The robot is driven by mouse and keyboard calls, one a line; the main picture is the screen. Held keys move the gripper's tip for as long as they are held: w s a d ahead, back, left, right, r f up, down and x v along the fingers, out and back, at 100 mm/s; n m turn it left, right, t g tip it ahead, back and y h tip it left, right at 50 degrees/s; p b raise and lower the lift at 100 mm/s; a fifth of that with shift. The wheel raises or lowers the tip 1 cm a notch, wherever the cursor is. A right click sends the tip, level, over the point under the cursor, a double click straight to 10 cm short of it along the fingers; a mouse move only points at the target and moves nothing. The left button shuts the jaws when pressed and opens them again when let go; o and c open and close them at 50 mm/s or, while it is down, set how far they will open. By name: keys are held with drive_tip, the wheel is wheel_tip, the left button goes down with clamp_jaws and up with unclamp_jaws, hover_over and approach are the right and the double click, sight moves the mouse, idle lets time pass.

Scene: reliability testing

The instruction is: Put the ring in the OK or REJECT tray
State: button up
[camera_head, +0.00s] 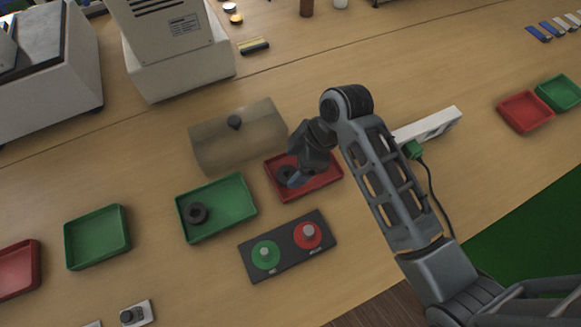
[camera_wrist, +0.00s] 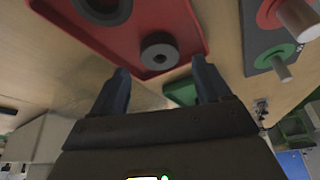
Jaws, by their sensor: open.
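A red tray (camera_head: 325,184) lies under my gripper (camera_head: 296,181). A dark ring (camera_head: 284,173) lies in it, partly hidden by my gripper. Another dark round thing (camera_wrist: 102,8) in that tray is cut off by the top edge. A green tray (camera_head: 232,222) to the left holds another dark ring (camera_head: 197,214). The tray labels cannot be read.
A dark panel (camera_head: 284,250) with green and red round buttons stands in front. A translucent box (camera_head: 225,150) is behind the trays. An empty green tray (camera_head: 97,238) is at left.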

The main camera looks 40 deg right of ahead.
drive_tip(key=v, duration=0.8)
drive_tip(key=shift+r, duration=0.2)
drive_tip(key=s+a+f+m+t+h, duration=0.1)
drive_tip(key=s+f+m+t+h, duration=0.35)
drive_tip(key=s, duration=0.65)
drive_tip(key=s+a+r+m+t+b, duration=0.1)
drive_tip(key=s+r+m+t, duration=0.5)
drive_tip(key=s+r, duration=0.8)
drive_tip(key=shift+a+r+m+t+y, duration=0.25)
drive_tip(key=shift+r+m+t+y, duration=0.1)
drive_tip(key=shift+r+t, duration=0.55)
drive_tip(key=shift+s, duration=0.1)
